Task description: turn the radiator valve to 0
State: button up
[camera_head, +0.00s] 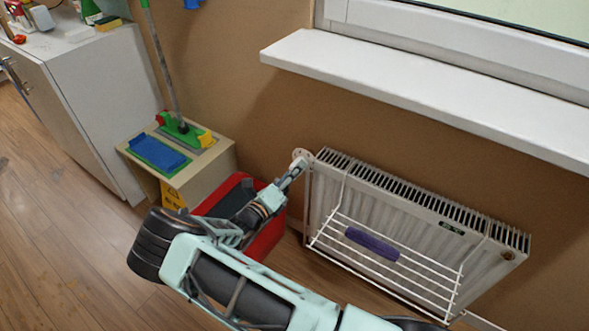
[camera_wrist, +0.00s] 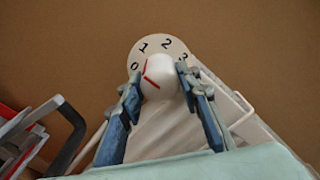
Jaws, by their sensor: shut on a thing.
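The radiator valve is a white round knob (camera_wrist: 163,74) with a pale dial plate (camera_wrist: 155,44) behind it, marked 0, 1, 2 and 3. Red marks show on the knob's left part, on the side of the 0 and the 1; the exact setting is hard to read. My gripper (camera_wrist: 161,82) has one finger on each side of the knob and is shut on it. In the head view my gripper (camera_head: 298,163) reaches the valve at the radiator's upper left corner, and the valve is mostly hidden there. The white radiator (camera_head: 330,190) stands against the brown wall.
A white wire rack (camera_head: 400,282) with a purple cloth (camera_head: 372,243) hangs on the radiator's front. A red bin (camera_head: 268,238) stands left of the radiator, close under my arm. A wooden stand (camera_head: 222,160) is behind it. The white windowsill (camera_head: 400,85) juts out above.

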jog(key=n, duration=0.7)
jog(key=shift+p, duration=0.3)
dwell(0.3)
jog(key=o, duration=1.2)
jog(key=shift+c, duration=0.2)
jog(key=shift+s+a, duration=0.1)
jog(key=v, duration=1.1)
jog(key=shift+s+a, duration=0.2)
jog(key=shift+s, duration=0.15)
